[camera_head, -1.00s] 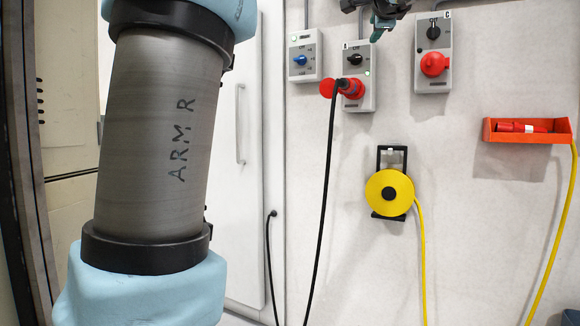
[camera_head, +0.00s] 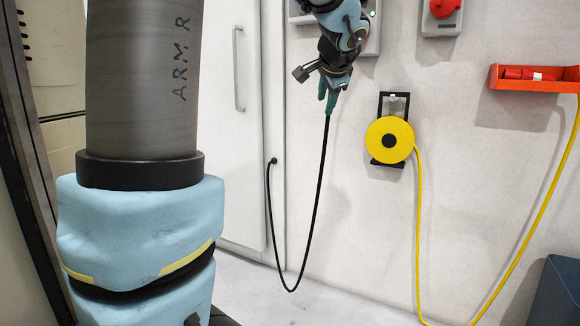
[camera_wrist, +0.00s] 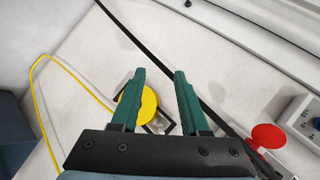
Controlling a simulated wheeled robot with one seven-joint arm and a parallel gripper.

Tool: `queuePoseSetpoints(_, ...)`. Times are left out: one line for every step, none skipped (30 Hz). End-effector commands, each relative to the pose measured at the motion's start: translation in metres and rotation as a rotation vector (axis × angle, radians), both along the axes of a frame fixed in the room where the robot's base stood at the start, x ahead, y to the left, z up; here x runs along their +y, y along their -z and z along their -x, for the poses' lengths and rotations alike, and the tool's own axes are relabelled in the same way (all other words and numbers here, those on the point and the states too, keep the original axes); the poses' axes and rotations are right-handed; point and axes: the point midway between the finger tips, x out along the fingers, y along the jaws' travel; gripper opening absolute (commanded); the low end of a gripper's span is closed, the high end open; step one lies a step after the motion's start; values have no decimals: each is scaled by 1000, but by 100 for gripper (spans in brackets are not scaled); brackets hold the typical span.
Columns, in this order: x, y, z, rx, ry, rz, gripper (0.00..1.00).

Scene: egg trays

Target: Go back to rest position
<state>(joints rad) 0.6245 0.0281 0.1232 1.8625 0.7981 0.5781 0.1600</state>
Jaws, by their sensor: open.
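My gripper (camera_head: 327,100) hangs in front of the wall at the upper middle of the head view. In the wrist view its two green fingers (camera_wrist: 159,76) stand apart with nothing held between them. The black cable (camera_head: 318,190) runs down below the gripper in the head view, and its upper end is hidden behind my arm. In the wrist view the cable (camera_wrist: 126,32) passes behind the fingers towards a red connector (camera_wrist: 268,136) at the lower right.
A yellow cable reel (camera_head: 376,148) hangs on the wall, also seen beyond the fingers (camera_wrist: 150,105). A red holder (camera_head: 525,84) and a switch box (camera_head: 441,22) are at the right. A dark bin (camera_head: 560,290) stands at lower right. The white floor is mostly clear.

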Motion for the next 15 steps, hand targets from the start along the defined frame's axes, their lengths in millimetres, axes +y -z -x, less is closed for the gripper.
queuePoseSetpoints(21,34,9,75,-61,40,45)
queuePoseSetpoints(30,53,16,116,-96,69,45)
queuePoseSetpoints(43,77,26,171,-146,106,45)
queuePoseSetpoints(54,95,35,212,-186,136,45)
queuePoseSetpoints(63,112,44,250,-229,166,45)
queuePoseSetpoints(76,135,58,303,-288,207,45)
queuePoseSetpoints(85,151,69,341,-333,236,45)
queuePoseSetpoints(93,165,80,375,-379,266,45)
queuePoseSetpoints(103,183,95,417,-440,305,45)
queuePoseSetpoints(109,195,106,446,-484,332,45)
queuePoseSetpoints(115,206,117,473,-527,357,45)
queuePoseSetpoints(123,220,132,507,-584,390,45)
queuePoseSetpoints(128,229,142,529,-626,415,45)
queuePoseSetpoints(132,238,153,550,-667,437,45)
queuePoseSetpoints(138,249,166,577,-720,465,45)
